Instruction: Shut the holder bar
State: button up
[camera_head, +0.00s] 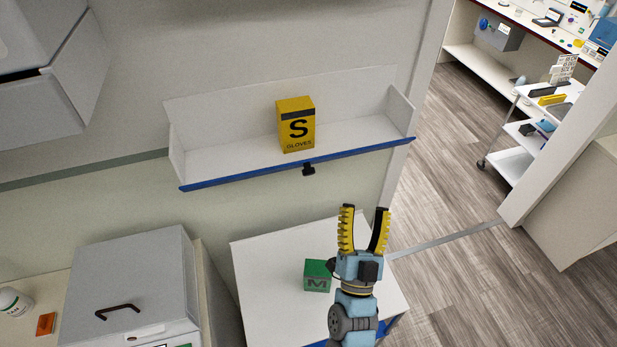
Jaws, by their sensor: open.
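The holder is a white wall shelf (240,152) with a raised back and end panels. A long blue bar (235,176) runs along its front lower edge, with a small black knob (308,170) near the middle. The bar lies low and the shelf front above it is uncovered. A yellow box marked S GLOVES (296,128) stands upright on the shelf. My gripper (364,209) is open and empty, its yellow-and-black fingers pointing up the picture. It appears below and right of the knob, apart from the bar.
A green box marked M (317,276) sits on a white surface (268,265) beside my arm. A grey lidded unit (130,285) stands at lower left, a grey cabinet (50,75) at upper left. A doorway with wooden floor (445,170) opens at right.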

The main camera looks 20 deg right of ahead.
jog(key=w+d+y+b, duration=0.1)
jog(key=d+y, duration=0.1)
jog(key=d, duration=0.1)
jog(key=n+g+y+b, duration=0.4)
jog(key=n+y+b, duration=0.1)
jog(key=n+y, duration=0.5)
send_near(309, 173)
jog(key=shift+m+y, duration=0.6)
jog(key=shift+y, duration=0.1)
jog(key=w+p, duration=0.1)
jog(key=w, duration=0.2)
jog(key=w+p, duration=0.1)
jog(key=w, duration=0.3)
jog(key=w+p, duration=0.1)
jog(key=w, duration=0.3)
jog(key=shift+w+d+f, duration=0.1)
jog(key=shift+d+f, duration=0.3)
grip_shut()
